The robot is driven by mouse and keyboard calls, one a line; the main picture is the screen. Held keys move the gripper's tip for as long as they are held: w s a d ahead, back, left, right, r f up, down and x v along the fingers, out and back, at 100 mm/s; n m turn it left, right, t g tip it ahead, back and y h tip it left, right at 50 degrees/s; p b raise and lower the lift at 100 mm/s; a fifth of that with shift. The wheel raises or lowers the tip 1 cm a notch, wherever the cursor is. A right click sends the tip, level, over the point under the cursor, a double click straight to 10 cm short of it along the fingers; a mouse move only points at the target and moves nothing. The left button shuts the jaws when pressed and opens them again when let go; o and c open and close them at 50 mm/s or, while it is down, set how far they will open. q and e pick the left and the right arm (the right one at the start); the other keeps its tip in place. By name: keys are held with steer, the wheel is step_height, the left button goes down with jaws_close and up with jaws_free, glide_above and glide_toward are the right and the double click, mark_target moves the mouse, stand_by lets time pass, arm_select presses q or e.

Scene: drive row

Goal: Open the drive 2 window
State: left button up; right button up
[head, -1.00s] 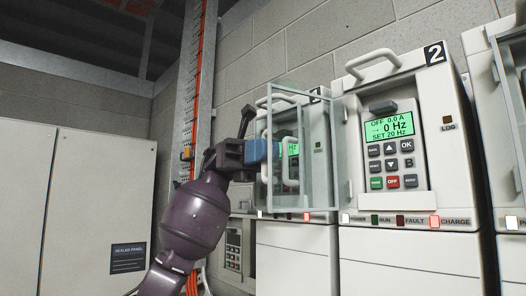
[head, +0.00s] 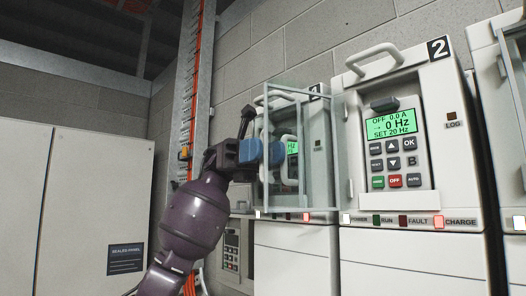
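Drive 2 (head: 445,175) is the pale cabinet marked "2", with a lit green display and a keypad that show without glass in front. Its clear window (head: 318,165) stands swung out to the left from the drive's left edge, in front of the neighbouring drive. The pale window handle (head: 289,160) is on the window's far left part. My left gripper (head: 264,152) has two blue fingers spread apart beside the handle. It looks open, and I cannot tell whether a finger touches the handle. My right gripper is not in view.
Another drive (head: 290,240) stands behind the open window. A further drive (head: 508,130) is at the right edge. A grey sealed panel cabinet (head: 80,205) fills the left. A metal cable tray (head: 190,110) with orange cables rises behind my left arm.

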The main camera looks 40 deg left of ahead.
arm_select(q)
steer(key=shift+a, duration=0.15)
steer(key=v, duration=1)
steer(key=shift+a, duration=0.3)
steer(key=shift+w, duration=0.15)
